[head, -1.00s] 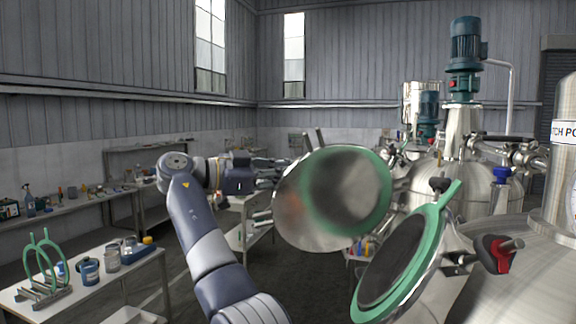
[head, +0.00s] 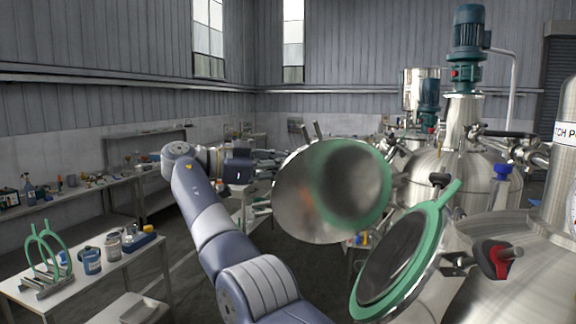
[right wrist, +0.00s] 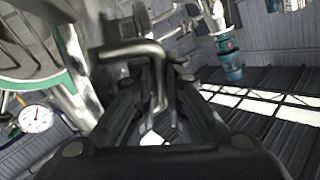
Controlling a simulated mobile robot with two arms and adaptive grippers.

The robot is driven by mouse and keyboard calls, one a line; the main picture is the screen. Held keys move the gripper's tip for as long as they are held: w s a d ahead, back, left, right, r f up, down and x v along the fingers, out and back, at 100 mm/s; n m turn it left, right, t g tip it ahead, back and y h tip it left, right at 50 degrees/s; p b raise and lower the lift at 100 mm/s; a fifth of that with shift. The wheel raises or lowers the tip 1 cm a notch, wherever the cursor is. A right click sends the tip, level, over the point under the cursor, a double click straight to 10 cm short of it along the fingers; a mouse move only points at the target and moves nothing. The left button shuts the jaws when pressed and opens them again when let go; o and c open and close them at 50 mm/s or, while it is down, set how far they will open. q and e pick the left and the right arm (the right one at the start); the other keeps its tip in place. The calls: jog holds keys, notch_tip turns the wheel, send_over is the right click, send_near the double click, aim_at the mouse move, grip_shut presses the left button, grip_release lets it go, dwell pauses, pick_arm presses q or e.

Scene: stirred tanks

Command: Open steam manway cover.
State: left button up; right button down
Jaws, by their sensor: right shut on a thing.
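The steam manway cover (head: 298,190), a round steel lid with a green gasket on its inner face, stands swung up at the centre of the head view. Below right is the manway opening (head: 398,250), with a green rim and a dark inside. In the right wrist view my right gripper (right wrist: 160,108) is shut on a bent metal handle (right wrist: 130,52).
A red-and-black clamp knob (head: 494,259) sits on the tank (head: 510,295) at right. A bench (head: 105,290) with green rings (head: 44,254) and jars stands at left. In the wrist view a pressure gauge (right wrist: 35,119) shows at lower left.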

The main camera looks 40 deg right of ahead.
jog(key=c, duration=1.9)
grip_release()
jog(key=shift+d+f, duration=0.1)
jog(key=shift+d, duration=0.05)
jog(key=shift+c, duration=0.2)
jog(key=shift+d, duration=0.1)
